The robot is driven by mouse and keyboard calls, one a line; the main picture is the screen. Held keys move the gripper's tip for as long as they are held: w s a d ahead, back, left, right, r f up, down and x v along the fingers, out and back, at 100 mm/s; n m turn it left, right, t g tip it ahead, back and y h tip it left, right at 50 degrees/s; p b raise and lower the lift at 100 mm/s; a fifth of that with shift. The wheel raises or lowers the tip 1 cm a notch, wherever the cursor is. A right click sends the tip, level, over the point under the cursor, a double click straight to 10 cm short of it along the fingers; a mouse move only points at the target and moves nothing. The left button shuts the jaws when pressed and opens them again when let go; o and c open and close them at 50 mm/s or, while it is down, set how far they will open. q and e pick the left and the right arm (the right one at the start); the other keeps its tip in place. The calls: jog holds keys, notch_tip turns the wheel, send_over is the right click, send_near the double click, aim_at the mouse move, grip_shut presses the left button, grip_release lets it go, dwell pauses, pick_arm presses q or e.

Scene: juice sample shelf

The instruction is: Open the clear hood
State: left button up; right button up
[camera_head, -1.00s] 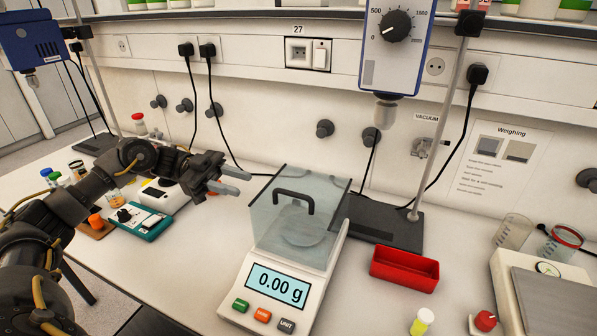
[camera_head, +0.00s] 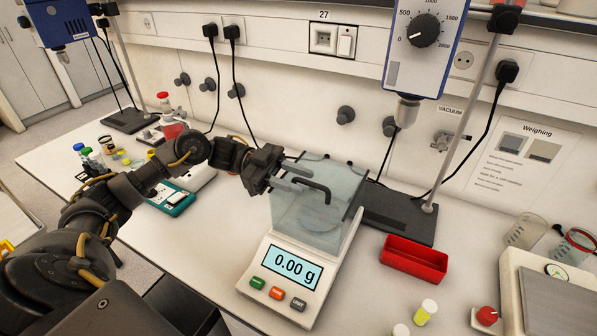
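The clear hood (camera_head: 338,222) is a see-through box with a black bar handle (camera_head: 318,187). It sits down over the pan of the white balance (camera_head: 283,309), whose screen reads 0.00 g. My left gripper (camera_head: 303,174) is at the upper left of the hood, close to the left end of the handle. Its two grey fingers are apart with nothing visibly held between them. I cannot tell whether a finger touches the handle. My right gripper is not in view.
A red tray (camera_head: 413,260) and a dark stand base (camera_head: 392,216) are right of the balance. A yellow-capped vial (camera_head: 425,312) stands at the front. A teal device (camera_head: 171,198) lies to the left. The wall with sockets is close behind.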

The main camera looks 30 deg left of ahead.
pick_arm(q)
jog(key=shift+d, duration=0.55)
grip_shut()
jog(key=shift+a, duration=0.2)
